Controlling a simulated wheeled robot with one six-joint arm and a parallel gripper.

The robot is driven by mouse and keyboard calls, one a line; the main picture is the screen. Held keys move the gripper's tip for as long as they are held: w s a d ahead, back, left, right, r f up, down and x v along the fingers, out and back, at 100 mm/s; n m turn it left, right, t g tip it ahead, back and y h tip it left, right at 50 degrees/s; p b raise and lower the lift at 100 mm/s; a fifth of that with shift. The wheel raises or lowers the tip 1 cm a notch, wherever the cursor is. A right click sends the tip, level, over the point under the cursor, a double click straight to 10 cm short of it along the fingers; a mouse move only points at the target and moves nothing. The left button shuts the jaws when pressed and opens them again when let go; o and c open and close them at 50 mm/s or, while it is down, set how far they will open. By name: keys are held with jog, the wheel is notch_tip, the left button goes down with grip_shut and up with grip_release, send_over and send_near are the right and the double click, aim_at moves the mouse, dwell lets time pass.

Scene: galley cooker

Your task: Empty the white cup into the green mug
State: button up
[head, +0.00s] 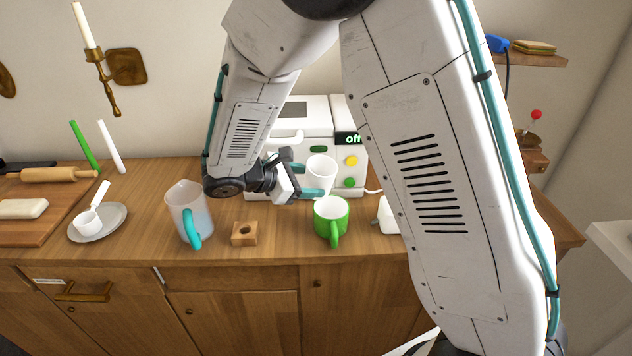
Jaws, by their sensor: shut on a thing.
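The white cup (321,173) is held upright, or nearly so, above the counter by my gripper (317,180), which is shut on it from the left. The green mug (331,217) stands on the counter just below and slightly right of the cup, its handle toward the front. The mug's inside looks white, and I cannot see anything in it. The cup's contents cannot be made out from here.
A frosted pitcher (189,213) with a teal handle and a small wooden block (244,233) stand left of the mug. A white machine (303,122) reading "off" stands behind. A white item (387,216) at right is partly hidden by my arm.

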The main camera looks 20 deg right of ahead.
jog(key=shift+w+a+r+m+t, duration=0.15)
jog(key=shift+r+m+t, duration=0.1)
jog(key=shift+m+t, duration=0.2)
jog(key=shift+y, duration=0.3)
jog(key=shift+w+r+m+t+y, duration=0.15)
jog(key=shift+r+m+t+y, duration=0.15)
jog(key=shift+m+t, duration=0.35)
jog(key=shift+a+m+t+y, duration=0.1)
jog(key=shift+m+t+y, duration=0.2)
jog(key=shift+m+t, duration=0.35)
jog(key=shift+m+t+y, duration=0.3)
jog(key=shift+m+t, duration=0.45)
